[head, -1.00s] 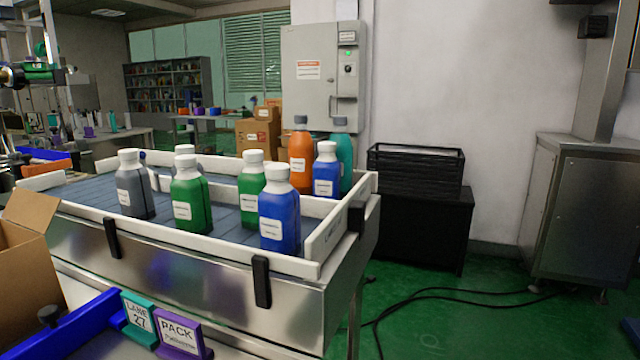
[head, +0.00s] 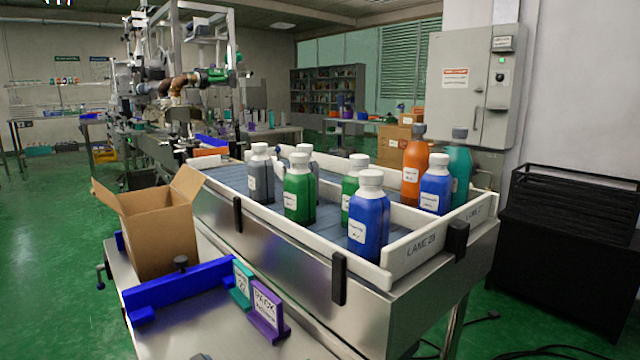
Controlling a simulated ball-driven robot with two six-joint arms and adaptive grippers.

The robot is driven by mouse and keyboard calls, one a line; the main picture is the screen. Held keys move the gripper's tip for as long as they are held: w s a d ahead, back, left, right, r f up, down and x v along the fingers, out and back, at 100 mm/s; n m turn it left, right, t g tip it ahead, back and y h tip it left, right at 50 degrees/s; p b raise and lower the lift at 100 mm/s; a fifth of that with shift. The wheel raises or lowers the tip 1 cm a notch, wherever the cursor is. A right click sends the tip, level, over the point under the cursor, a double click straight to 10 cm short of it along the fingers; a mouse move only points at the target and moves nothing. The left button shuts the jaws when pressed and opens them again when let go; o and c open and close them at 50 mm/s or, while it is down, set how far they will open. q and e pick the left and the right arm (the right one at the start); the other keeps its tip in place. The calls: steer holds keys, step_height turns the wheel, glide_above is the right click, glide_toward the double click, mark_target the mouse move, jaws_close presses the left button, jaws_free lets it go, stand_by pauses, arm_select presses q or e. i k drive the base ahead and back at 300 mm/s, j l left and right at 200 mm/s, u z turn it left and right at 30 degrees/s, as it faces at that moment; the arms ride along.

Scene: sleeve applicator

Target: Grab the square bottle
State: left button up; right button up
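Several bottles stand upright at the near end of a white-railed conveyor (head: 410,262) in the head view. A blue square-sided bottle with a white cap (head: 369,220) is nearest. Two green bottles (head: 299,190) (head: 349,190), a grey bottle (head: 260,175) and another blue bottle (head: 435,186) stand around it. Another grey bottle (head: 306,155) is partly hidden behind the green one. An orange bottle (head: 414,170) and a teal bottle (head: 459,165) stand behind, with grey caps. Several have squarish bodies, so I cannot tell which one the task means. Neither gripper is in view.
An open cardboard box (head: 160,235) stands on a metal side table with a blue rail (head: 195,285) and teal and purple lane signs (head: 266,310). A black crate stack (head: 570,210) is at right. Green floor is open at left.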

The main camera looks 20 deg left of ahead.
mark_target(261, 179)
steer(key=k+j+u, duration=0.2)
steer(key=j, duration=0.8)
steer(key=j+u, duration=0.15)
steer(key=j, duration=0.85)
